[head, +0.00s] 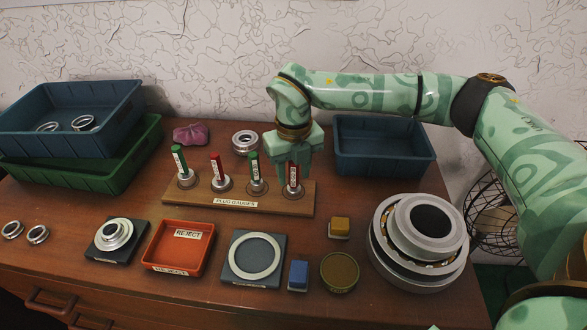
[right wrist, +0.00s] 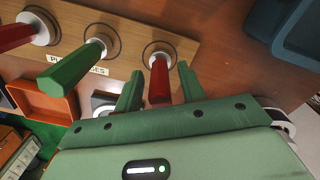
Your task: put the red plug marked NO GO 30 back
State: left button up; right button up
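The wooden plug gauge rack (head: 275,208) holds two green and two red plugs. The red plug at its right end (head: 293,177) stands upright in the rightmost hole; its marking is too small to read. My right gripper (right wrist: 159,86) is open, with one finger on each side of this red plug (right wrist: 160,82) and a small gap to each finger. The plug's silver end sits in the ringed hole. The other red plug (head: 217,166) stands second from the left, between the green plugs (head: 178,160) and (head: 254,165). My left gripper is not in view.
Blue bins (head: 385,148) and (head: 70,105) stand at the back, the left one on a green bin (head: 95,178). A red reject tray (head: 178,268), a ring on a dark plate (head: 232,262) and a large bearing (head: 420,240) lie in front.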

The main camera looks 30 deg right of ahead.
notch_tip(320, 180, up, 12)
jog(key=p, duration=0.4)
jog(key=shift+r, duration=0.15)
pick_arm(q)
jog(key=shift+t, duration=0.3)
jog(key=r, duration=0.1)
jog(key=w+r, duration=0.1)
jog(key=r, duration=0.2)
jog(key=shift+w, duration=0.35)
